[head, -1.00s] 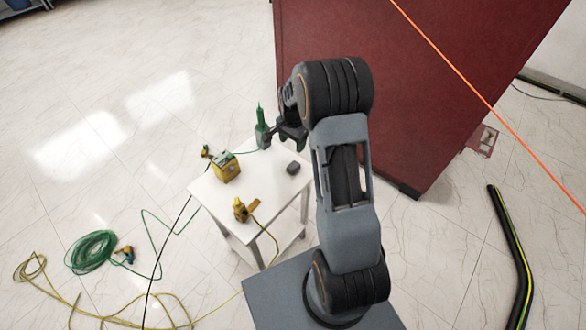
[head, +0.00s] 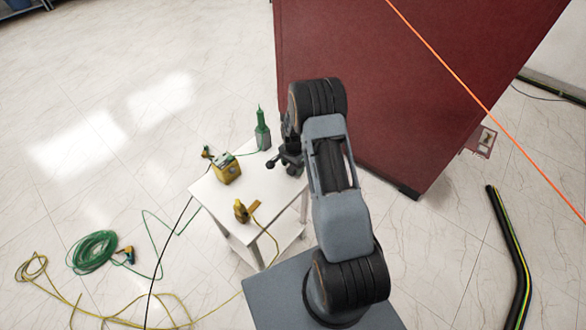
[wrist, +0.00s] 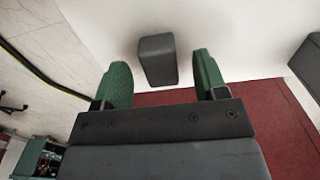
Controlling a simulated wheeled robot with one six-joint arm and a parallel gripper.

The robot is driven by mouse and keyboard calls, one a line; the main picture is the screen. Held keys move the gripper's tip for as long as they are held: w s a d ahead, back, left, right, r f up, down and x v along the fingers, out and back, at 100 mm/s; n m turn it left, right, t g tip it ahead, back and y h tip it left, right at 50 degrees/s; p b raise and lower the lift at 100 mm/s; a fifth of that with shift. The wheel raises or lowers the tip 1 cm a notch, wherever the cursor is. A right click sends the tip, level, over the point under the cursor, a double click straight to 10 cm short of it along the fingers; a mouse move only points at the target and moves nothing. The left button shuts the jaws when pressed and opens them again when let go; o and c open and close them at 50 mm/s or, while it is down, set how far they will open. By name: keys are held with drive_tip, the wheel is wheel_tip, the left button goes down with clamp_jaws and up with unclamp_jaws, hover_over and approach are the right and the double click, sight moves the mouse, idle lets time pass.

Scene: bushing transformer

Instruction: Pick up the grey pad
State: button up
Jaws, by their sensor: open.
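The grey pad (wrist: 157,61) is a small dark grey block on the white table top. In the wrist view it shows ahead of my gripper (wrist: 162,80), between the lines of its two green-padded fingers. The fingers are apart, with nothing held between them. In the head view my gripper (head: 284,163) is over the right back part of the white table (head: 224,200). The pad is hidden there behind my gripper and arm.
On the table stand a green bottle-shaped tool (head: 262,130), a yellow box device (head: 227,169) and a yellow clamp-like tool (head: 242,211). A large dark red cabinet (head: 420,80) rises close behind. Green cable (head: 93,251) and yellow cable (head: 60,298) lie on the floor at left.

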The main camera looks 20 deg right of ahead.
drive_tip(key=shift+f, duration=0.7)
drive_tip(key=c, duration=1)
drive_tip(key=shift+r, duration=0.1)
drive_tip(key=shift+r, duration=0.5)
drive_tip(key=s+d+r+b, duration=0.2)
drive_tip(key=s+d+r, duration=0.1)
drive_tip(key=s+r, duration=0.8)
drive_tip(key=s, duration=0.2)
drive_tip(key=shift+s+d+r, duration=0.2)
drive_tip(key=shift+s+r, duration=0.15)
drive_tip(key=shift+r, duration=0.05)
